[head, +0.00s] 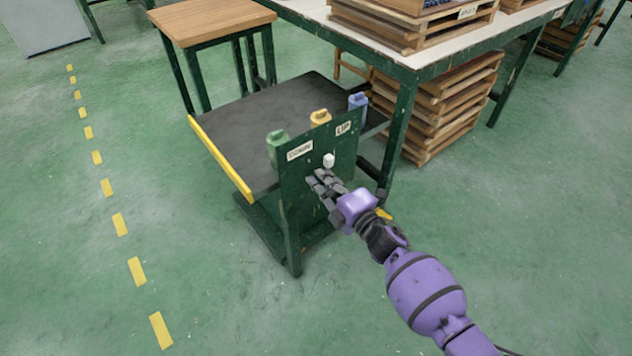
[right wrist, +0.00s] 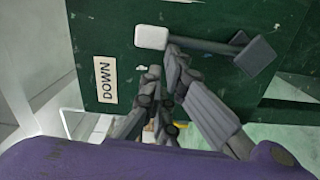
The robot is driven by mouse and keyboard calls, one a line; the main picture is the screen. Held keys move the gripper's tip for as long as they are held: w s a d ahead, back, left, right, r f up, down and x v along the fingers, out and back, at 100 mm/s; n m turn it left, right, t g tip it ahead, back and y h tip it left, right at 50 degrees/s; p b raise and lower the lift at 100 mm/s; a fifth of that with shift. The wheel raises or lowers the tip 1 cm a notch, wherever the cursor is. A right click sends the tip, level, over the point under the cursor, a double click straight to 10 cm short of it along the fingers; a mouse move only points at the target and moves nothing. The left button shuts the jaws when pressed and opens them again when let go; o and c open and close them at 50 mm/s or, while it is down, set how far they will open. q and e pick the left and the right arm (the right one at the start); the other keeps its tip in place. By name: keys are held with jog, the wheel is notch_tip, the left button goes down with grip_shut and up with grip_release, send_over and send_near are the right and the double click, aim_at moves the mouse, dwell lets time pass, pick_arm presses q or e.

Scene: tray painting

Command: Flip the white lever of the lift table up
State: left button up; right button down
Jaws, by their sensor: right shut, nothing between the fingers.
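The lift table has a dark top (head: 265,115) and a green front panel (head: 290,215). The panel carries a DOWN label (head: 299,150) on the left and an UP label (head: 343,128) on the right. The lever's white knob (head: 328,160) shows on the panel between and below the labels. In the right wrist view, the white knob (right wrist: 151,37) ends a dark rod, with a grey block (right wrist: 255,55) at its other end. My right gripper (head: 316,181) is shut and empty, its fingertips close to the rod beside the knob. Contact is unclear. My left gripper is out of view.
Green, yellow and blue pieces (head: 320,118) stand along the panel's top edge. A yellow strip (head: 222,160) edges the table's left side. A wooden-topped stand (head: 210,20) and a workbench (head: 420,65) with stacked pallets stand behind. The floor at left is free.

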aim_at(333, 164)
jog(key=shift+w+d+r+m+p, duration=0.35)
jog(key=shift+w+d+m, duration=0.3)
jog(key=shift+m, duration=0.25)
jog(key=shift+w+d+m, duration=0.25)
jog(key=shift+d+m, duration=0.35)
jog(key=shift+m, duration=0.1)
jog(key=shift+w+d+m, duration=0.15)
jog(key=shift+m, duration=0.15)
jog(key=shift+w+d, duration=0.3)
jog(key=shift+d, duration=0.15)
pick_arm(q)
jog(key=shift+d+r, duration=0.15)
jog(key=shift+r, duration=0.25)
